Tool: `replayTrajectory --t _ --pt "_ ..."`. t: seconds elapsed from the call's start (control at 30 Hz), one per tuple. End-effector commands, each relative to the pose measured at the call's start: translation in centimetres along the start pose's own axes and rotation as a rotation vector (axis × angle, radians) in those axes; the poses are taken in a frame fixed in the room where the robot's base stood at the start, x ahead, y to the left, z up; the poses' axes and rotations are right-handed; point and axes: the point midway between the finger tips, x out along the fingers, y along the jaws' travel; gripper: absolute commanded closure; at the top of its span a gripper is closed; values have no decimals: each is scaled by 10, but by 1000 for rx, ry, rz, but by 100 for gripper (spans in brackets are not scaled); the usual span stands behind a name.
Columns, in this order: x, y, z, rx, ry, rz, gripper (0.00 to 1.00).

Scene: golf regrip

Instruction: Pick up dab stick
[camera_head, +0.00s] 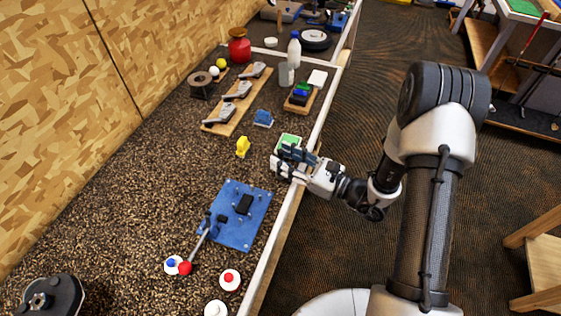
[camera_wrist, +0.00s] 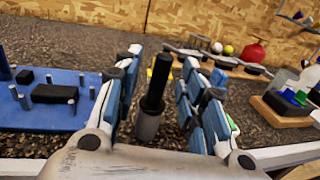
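A black upright stick (camera_wrist: 159,84), which I take to be the dab stick, stands in a small grey cup (camera_wrist: 148,123) in the wrist view. My gripper (camera_wrist: 163,85) is open, with one blue-padded finger on each side of the stick. Gaps show between the stick and both fingers, and I cannot tell how far ahead of the fingertips it is. In the head view my gripper (camera_head: 287,158) is low over the bench's right edge, and the stick is hidden or too small to make out there.
A blue plate (camera_head: 238,228) with black blocks and a red-knobbed lever lies in front. A yellow piece (camera_head: 243,147) is left of the gripper. A green-topped item (camera_head: 289,139) is just behind it. A wooden board (camera_head: 237,104) with grey clubheads is farther back. A white rail (camera_head: 314,140) edges the bench.

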Motion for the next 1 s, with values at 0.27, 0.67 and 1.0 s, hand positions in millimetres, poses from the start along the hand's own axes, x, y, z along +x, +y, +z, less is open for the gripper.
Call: replayTrajectory --t 0.27,0.67,1.0 --pt "18 0 -1 1 1 -1 62" --pt "17 0 -1 1 1 -1 80" --pt "17 0 -1 1 1 0 100"
